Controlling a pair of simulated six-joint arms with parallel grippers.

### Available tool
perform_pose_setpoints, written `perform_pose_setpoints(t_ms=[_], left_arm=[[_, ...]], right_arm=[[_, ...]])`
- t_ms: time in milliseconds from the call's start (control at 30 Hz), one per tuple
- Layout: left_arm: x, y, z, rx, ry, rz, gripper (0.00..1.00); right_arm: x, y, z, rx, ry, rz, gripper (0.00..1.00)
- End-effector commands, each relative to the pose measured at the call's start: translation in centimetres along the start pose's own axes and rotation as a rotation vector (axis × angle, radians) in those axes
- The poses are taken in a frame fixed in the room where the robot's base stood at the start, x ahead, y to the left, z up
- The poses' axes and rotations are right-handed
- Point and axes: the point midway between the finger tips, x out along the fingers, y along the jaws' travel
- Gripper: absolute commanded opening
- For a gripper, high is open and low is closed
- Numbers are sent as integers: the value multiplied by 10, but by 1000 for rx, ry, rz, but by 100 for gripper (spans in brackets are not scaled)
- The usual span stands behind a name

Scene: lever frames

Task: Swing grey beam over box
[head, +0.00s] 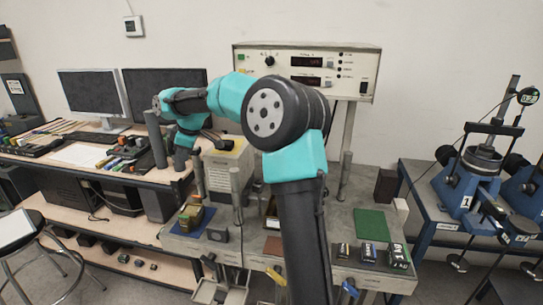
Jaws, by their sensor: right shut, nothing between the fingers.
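My right arm rises from the bottom middle, bends at a large elbow and reaches left. Its small dark gripper (214,138) is beyond the teal wrist, close to the top of a pale box (229,168) in the picture. It is shut with nothing in it; whether it touches anything is unclear. A thick grey bar (155,138) stands nearly upright left of the wrist; I cannot tell whether it is the grey beam. Slim grey posts (237,195) stand on the bench. My arm hides the middle of the bench. My left gripper is not in view.
A meter unit (307,72) stands behind. A desk with monitors is left, blue-framed machines (480,165) right.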

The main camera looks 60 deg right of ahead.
Motion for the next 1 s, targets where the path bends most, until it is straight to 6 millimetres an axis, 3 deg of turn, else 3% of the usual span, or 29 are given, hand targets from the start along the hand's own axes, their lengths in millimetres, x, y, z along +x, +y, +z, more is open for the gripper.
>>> perform_pose_setpoints(t_ms=[200, 400, 767, 1000], left_arm=[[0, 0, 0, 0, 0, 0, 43], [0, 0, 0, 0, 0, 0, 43], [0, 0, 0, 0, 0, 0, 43], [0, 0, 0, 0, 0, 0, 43]], right_arm=[[-52, 38, 19, -147, -12, 141, 0], [-84, 72, 45, -204, -93, 202, 0], [-80, 113, 95, -45, -294, 115, 0], [-75, 141, 157, 199, -524, 3, 0]])
